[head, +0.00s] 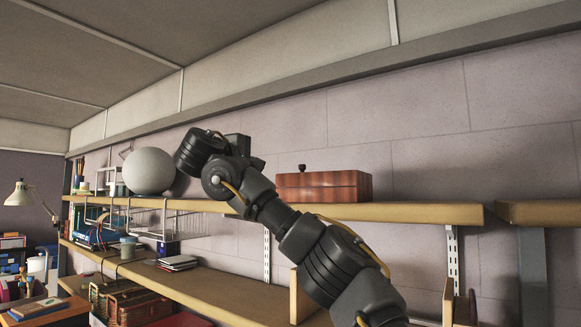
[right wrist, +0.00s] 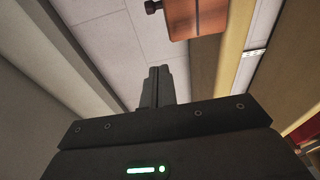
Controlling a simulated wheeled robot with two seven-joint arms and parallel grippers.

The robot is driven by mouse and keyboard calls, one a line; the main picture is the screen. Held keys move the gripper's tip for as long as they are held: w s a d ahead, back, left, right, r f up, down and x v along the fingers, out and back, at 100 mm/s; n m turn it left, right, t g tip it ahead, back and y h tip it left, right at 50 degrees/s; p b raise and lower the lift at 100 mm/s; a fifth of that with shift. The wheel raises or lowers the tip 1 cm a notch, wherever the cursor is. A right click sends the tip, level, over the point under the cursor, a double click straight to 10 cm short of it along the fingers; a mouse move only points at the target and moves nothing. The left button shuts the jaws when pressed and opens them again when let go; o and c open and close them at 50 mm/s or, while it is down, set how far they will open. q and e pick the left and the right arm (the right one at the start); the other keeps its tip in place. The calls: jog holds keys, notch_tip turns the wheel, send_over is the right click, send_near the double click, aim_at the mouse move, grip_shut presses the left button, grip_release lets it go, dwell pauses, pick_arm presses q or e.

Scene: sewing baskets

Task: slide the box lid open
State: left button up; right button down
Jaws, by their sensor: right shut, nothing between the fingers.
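A reddish-brown wooden box (head: 335,187) sits on the upper shelf in the head view. A small dark knob (head: 302,168) stands up near the left end of its top. A thin seam runs along the front of the box; I cannot tell how far the lid is open. Part of the box (right wrist: 198,16) and the knob (right wrist: 153,6) also show at the top of the right wrist view. My right gripper (right wrist: 157,76) is shut and empty, apart from the box. In the head view my right arm reaches up left of the box. My left gripper is out of sight.
The upper shelf (head: 430,212) is clear to the right of the box. A pale grey ball (head: 149,171) and a white wire rack stand at its left part. A lower shelf (head: 225,292) holds books and a mug. The wall is close behind.

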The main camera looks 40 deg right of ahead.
jog(key=d+p, duration=0.2)
jog(key=d, duration=0.1)
jog(key=w+d+p, duration=0.1)
jog(key=d+p, duration=0.2)
jog(key=d, duration=0.1)
jog(key=w+d+p, duration=0.1)
jog(key=d+p, duration=0.2)
jog(key=d, duration=0.1)
jog(key=shift+r, duration=0.3)
jog(key=shift+s+d+p, duration=0.3)
jog(key=shift+s+p, duration=0.1)
jog(key=shift+s, duration=0.1)
jog(key=shift+s+d+f, duration=0.1)
